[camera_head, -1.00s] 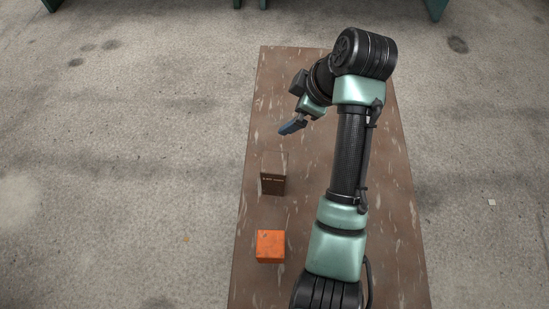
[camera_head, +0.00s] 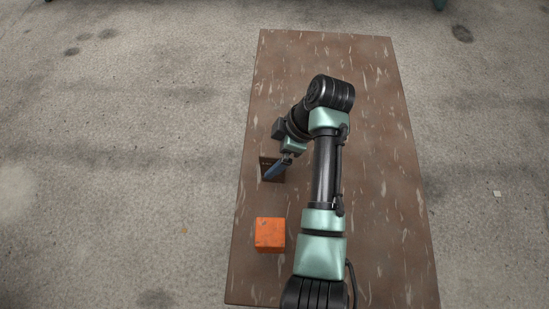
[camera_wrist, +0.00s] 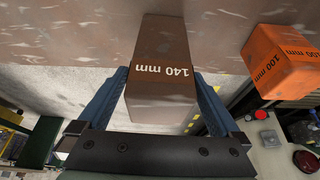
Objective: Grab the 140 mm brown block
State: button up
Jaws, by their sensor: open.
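The brown block (camera_wrist: 162,75), marked "140 mm", stands on the brown table and fills the middle of the wrist view. In the head view the block (camera_head: 265,172) is partly hidden behind my gripper. My gripper (camera_head: 270,174) is open, and in the wrist view its blue fingers (camera_wrist: 161,80) lie on either side of the block. The block's near end is between the fingers; I cannot tell whether either finger touches it.
An orange block (camera_head: 270,234), marked "100 mm" in the wrist view (camera_wrist: 282,62), sits on the table near the brown block. The worn brown table (camera_head: 375,90) is clear at the far end and right. Concrete floor surrounds it.

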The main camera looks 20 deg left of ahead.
jog(key=shift+x, duration=1.55)
jog(key=shift+r, duration=0.1)
grip_shut()
